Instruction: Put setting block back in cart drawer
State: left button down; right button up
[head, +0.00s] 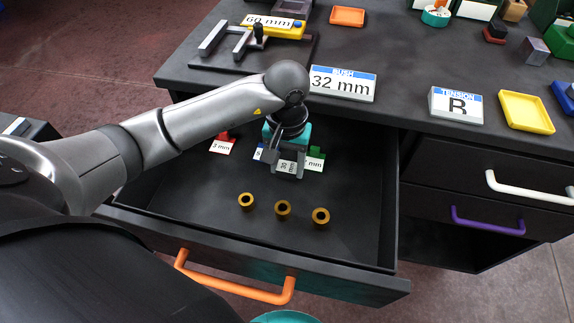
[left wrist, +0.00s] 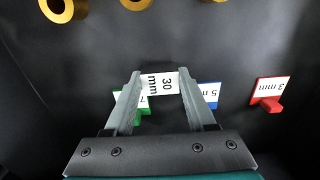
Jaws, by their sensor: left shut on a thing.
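The grey setting block, with a white 30 mm label (head: 288,166), is between the fingertips of my left gripper (head: 287,174). The left wrist view also shows the label (left wrist: 158,84) between the two fingers (left wrist: 160,77). The gripper is shut on the block and points down inside the open cart drawer (head: 330,273).
Brass bushings (head: 283,208) stand toward the drawer's front. An orange handle (head: 236,282) is on the drawer front. The table above holds a 32 mm sign (head: 343,84), a 60 mm fixture (head: 272,24) and a yellow tray (head: 526,111).

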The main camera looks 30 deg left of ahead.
aim_at(287, 168)
pick_arm(q)
jog(key=shift+f, duration=0.1)
pick_arm(e)
jog(key=shift+w+a, duration=0.15)
pick_arm(q)
jog(key=shift+c, duration=1.1)
grip_release()
pick_arm(e)
jog(key=shift+r, duration=0.1)
jog(key=shift+r, duration=0.1)
pick_arm(q)
notch_tip(287, 168, up, 12)
jog(key=p, duration=0.3)
pick_arm(e)
jog(key=s+d+f, duration=0.1)
jog(key=s+d, duration=0.2)
jog(key=s, duration=0.2)
jog(key=shift+s+d, duration=0.15)
jog(key=shift+s, duration=0.2)
